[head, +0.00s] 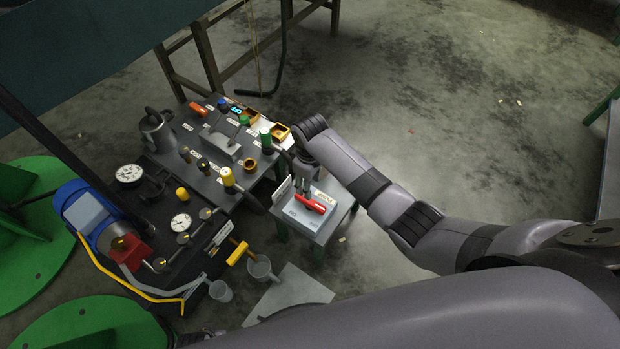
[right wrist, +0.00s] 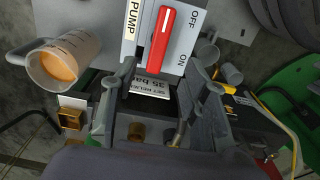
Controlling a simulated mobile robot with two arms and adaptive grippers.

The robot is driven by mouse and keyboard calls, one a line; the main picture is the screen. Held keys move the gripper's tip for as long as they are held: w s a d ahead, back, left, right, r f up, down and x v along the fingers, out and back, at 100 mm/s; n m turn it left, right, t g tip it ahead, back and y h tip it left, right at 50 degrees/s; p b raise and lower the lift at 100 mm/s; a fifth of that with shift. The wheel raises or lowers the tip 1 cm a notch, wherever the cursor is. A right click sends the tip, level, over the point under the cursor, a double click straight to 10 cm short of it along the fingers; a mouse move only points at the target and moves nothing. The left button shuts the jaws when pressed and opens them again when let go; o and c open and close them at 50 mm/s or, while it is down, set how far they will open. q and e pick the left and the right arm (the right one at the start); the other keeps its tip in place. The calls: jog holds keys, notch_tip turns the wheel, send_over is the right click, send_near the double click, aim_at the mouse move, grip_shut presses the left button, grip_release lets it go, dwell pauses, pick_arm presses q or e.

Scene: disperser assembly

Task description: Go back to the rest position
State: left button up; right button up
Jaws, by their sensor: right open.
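My right gripper (head: 304,188) is at the small pump switch box (head: 307,222) beside the bench, close to its red lever (head: 314,204). In the right wrist view the fingers (right wrist: 163,70) are spread apart with nothing between them. The red lever (right wrist: 160,40) stands just beyond the fingertips on a light panel (right wrist: 186,36) marked PUMP, OFF and ON. Contact between fingers and lever cannot be told. My left gripper is not clearly visible; a large grey arm link of mine fills the bottom of the head view.
A dark bench (head: 188,128) with a metal jug (head: 157,128), gauges and valves stands left of the switch box. Clear cups (head: 221,291) sit below. A beaker of orange liquid (right wrist: 65,66) is left of the panel in the wrist view. Open floor (head: 450,130) lies right.

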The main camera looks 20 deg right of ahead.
jog(key=shift+r, duration=0.8)
